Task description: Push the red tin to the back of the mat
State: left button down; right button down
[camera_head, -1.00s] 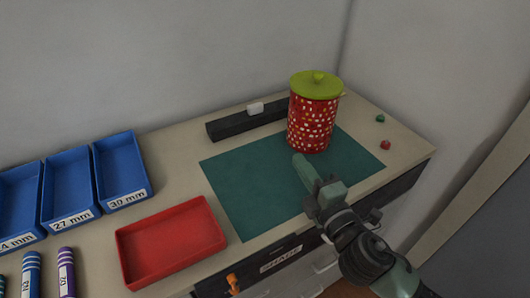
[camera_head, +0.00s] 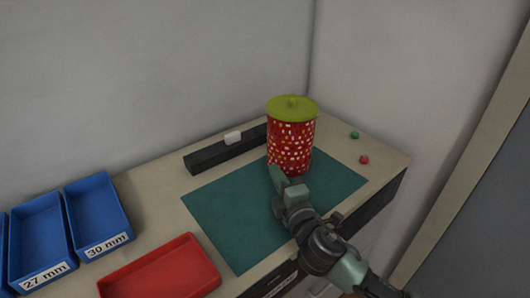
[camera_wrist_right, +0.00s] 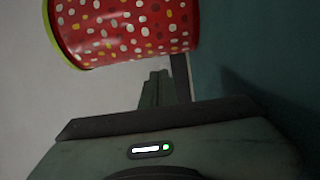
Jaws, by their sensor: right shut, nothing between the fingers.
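The red tin (camera_head: 291,148) has light dots and a yellow-green lid. It stands upright on the back part of the dark green mat (camera_head: 235,222). My right gripper (camera_head: 275,173) is shut and empty, low over the mat at the front side of the tin. In the right wrist view the tin (camera_wrist_right: 130,30) fills the top, just beyond the shut fingers (camera_wrist_right: 158,88). I cannot tell whether the fingertips touch it. My left gripper is not in view.
A black bar (camera_head: 205,157) with a white block (camera_head: 233,138) on it lies behind the mat. A green ball (camera_head: 354,134) and a red ball (camera_head: 364,159) lie right of the mat. A red tray (camera_head: 160,275) and blue bins (camera_head: 97,215) are at the left.

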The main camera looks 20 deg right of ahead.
aim_at(274, 157)
jog(key=w, duration=0.8)
jog(key=shift+w+a+p, duration=0.1)
jog(key=shift+w+p, duration=0.1)
jog(key=shift+p, duration=0.2)
jog(key=shift+s+d, duration=0.2)
jog(key=shift+d, duration=0.35)
jog(key=shift+s+d, duration=0.15)
jog(key=shift+d, duration=0.35)
